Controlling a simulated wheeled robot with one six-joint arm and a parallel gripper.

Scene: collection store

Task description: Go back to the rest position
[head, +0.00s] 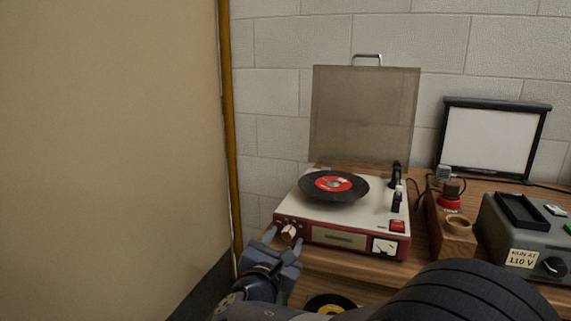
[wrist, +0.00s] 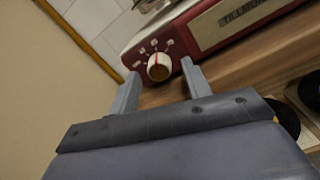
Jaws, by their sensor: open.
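My gripper (head: 287,244) is open and stands at the front left corner of the red and cream record player (head: 330,235). In the wrist view the two fingers of my gripper (wrist: 160,82) are spread, with a cream knob (wrist: 159,67) showing between and beyond them. The knob (head: 289,232) is on the player's front face, and a red line on it points up. I cannot tell whether the fingers touch it. A black record with a red label (head: 334,185) lies on the player, and its lid (head: 364,118) is raised.
A beige panel (head: 110,130) with a yellow edge stands close on the left. Right of the player are a wooden block (head: 450,235), a grey device (head: 530,235) and a framed white panel (head: 490,140). A record with a yellow label (head: 330,304) lies below the table top.

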